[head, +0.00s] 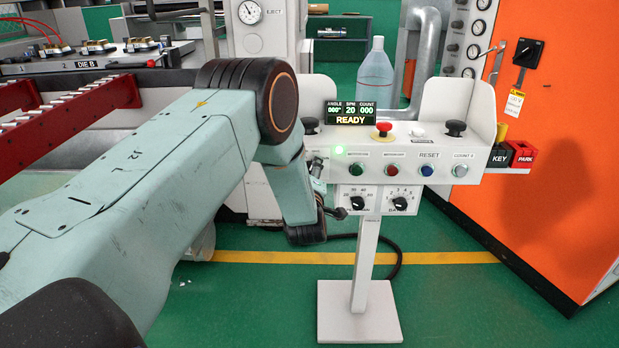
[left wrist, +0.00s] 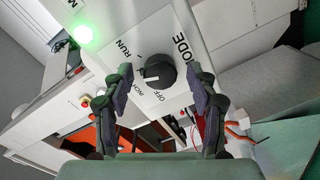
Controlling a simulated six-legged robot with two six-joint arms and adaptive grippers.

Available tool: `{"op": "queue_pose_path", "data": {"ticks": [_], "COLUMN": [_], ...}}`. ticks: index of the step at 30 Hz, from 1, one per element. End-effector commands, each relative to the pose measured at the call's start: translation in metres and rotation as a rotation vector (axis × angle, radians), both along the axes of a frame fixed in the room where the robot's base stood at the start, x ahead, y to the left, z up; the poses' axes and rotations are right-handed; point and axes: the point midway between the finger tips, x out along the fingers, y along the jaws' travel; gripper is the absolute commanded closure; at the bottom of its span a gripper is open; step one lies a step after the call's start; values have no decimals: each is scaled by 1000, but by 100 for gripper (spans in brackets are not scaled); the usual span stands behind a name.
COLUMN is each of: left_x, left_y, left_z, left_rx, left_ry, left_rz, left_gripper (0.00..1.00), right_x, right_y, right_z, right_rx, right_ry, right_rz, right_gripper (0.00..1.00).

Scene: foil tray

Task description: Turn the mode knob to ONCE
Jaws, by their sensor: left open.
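The mode knob (left wrist: 161,71) is a round black knob on a white panel in the left wrist view. MODE is printed beside it, with RUN, OFF and a partly readable label around it. Its white mark lies on the left side, between RUN and the lower labels; I cannot read ONCE. My left gripper (left wrist: 160,76) is open, its dark fingers on either side of the knob in the picture, apparently apart from it. In the head view my left arm reaches to the left end of the white control box (head: 473,182) and hides most of that side. My right gripper is not in view.
The control box carries a READY display (head: 351,113), a red emergency button (head: 383,129), several push buttons and two front dials, with a lit green lamp (head: 339,149) at its left. A clear bottle (head: 375,72) stands behind. An orange cabinet (head: 560,150) stands at right.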

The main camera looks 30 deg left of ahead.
Motion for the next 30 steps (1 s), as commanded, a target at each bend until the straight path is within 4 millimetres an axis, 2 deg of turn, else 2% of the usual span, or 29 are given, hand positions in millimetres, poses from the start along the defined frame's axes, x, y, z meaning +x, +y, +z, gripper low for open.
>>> {"op": "queue_pose_path", "data": {"ticks": [5,21,30], "left_x": [-14,-90,-102], "left_y": [-9,-56,-62], "left_z": [0,4,4], "left_rx": [0,1,0], "left_ry": [4,3,0], "left_rz": [-2,-4,-1], "left_gripper": [42,42,42], "right_x": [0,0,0], "right_y": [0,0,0], "right_z": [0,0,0], "right_rx": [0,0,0], "right_ry": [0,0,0], "right_rz": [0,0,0], "right_gripper": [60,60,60]}}
